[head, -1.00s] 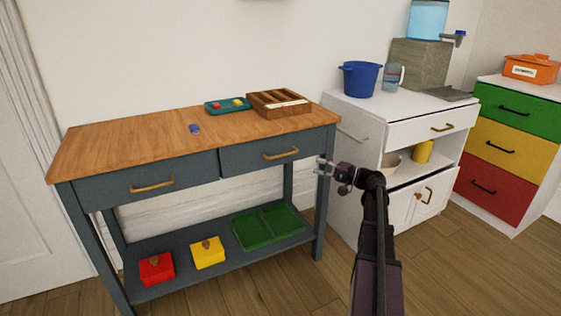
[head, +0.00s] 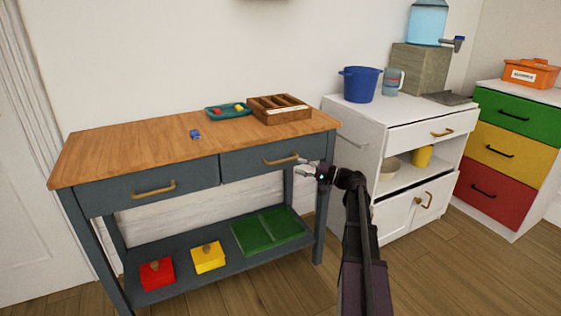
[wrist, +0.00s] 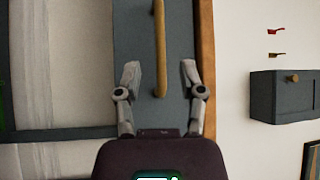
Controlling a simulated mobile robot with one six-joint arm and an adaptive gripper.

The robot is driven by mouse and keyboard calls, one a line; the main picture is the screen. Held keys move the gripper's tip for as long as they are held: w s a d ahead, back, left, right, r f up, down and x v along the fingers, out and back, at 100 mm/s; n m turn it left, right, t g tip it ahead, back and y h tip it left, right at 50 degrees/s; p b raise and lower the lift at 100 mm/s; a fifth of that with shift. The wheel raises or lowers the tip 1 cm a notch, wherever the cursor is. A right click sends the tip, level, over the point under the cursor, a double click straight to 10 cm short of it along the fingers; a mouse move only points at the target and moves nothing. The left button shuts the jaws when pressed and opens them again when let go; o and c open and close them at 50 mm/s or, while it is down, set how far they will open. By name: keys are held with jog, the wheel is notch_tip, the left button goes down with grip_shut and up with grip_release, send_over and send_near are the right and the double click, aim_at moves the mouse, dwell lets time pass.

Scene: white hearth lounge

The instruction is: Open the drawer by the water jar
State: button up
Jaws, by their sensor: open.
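The water jar (head: 427,21), a clear blue container with a tap, stands on a grey block on the white cabinet. Under that cabinet's top is a closed white drawer (head: 408,133) with a brass handle (head: 442,133). My gripper (head: 303,169) is away from it, at the right end of the blue-grey table's right drawer (head: 238,166), which is closed. In the wrist view my gripper (wrist: 160,72) is open, with that drawer's brass handle (wrist: 160,35) lying between the fingers in the picture. I cannot tell whether the fingers touch it.
The wooden tabletop (head: 120,150) holds a teal tray (head: 228,112), a wooden organizer (head: 280,110) and a small blue object (head: 195,134). A blue pot (head: 360,84) and a jug (head: 393,82) stand on the white cabinet. A coloured drawer unit (head: 500,155) is at the right.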

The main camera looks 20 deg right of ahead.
aim_at(282, 161)
jog(key=shift+p+x, duration=0.4)
jog(key=shift+x, duration=3.25)
